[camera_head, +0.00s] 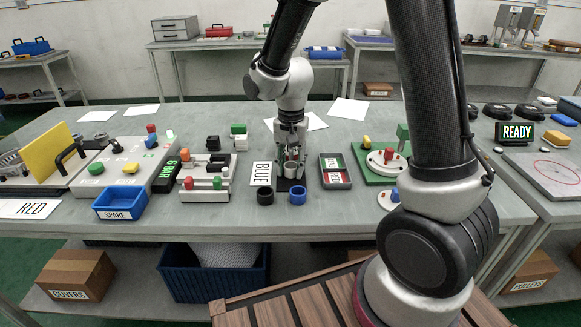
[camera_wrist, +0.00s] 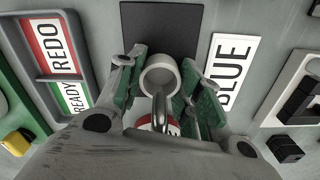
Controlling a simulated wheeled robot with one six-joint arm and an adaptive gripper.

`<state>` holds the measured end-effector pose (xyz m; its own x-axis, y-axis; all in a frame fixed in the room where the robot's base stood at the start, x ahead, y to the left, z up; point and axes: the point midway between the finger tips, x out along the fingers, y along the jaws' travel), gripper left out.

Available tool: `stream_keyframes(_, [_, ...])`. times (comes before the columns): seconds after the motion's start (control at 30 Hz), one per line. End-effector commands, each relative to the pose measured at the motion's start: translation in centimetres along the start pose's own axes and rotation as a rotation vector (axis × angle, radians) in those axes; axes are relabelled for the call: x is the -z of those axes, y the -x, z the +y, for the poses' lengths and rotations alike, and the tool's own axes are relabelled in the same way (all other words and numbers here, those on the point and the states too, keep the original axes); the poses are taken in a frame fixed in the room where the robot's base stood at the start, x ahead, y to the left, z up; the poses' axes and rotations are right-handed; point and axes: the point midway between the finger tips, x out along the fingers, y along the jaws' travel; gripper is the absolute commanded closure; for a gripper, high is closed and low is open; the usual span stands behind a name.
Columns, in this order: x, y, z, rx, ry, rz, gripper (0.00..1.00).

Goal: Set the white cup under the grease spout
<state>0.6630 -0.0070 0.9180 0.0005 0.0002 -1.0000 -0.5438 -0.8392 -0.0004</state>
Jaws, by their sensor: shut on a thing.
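My gripper (camera_head: 291,158) is over the middle of the bench, pointing down, its fingers shut on a pale cup. In the wrist view the cup (camera_wrist: 146,82) shows from above between the green finger pads (camera_wrist: 160,88), its round mouth open and a curved handle toward the camera. A red and white patch shows below the handle. The cup is above or on the near part of a dark mat (camera_wrist: 160,25); I cannot tell whether it touches. Two dispenser-like units (camera_head: 518,22) stand at the far back right; I cannot make out a grease spout for certain.
A BLUE card (camera_head: 262,173) lies left of the gripper, and a divided tray (camera_head: 348,172) right of it. A black ring (camera_head: 264,196) and a blue ring (camera_head: 297,196) stand at the front. A blue SPARE bin (camera_head: 121,204) and fixtures fill the left.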

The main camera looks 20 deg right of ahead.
Motion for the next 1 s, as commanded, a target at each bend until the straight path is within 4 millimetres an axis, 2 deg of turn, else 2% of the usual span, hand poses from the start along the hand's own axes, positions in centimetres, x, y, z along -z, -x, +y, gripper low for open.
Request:
stream_keyframes(0.27, [0.1,0.0,0.0,0.0,0.0,0.0,0.87])
stream_keyframes(0.3, [0.1,0.0,0.0,-0.001,0.0,0.0,0.57])
stream_keyframes(0.4, [0.1,0.0,0.0,-0.001,0.0,0.0,0.4])
stream_keyframes(0.77, [0.1,0.2,0.0,0.0,0.0,0.0,0.4])
stream_keyframes(0.87, [0.1,1.2,-0.1,0.001,0.0,0.001,0.4])
stream_keyframes(1.0, [0.2,3.8,-0.1,0.004,0.0,0.003,0.4])
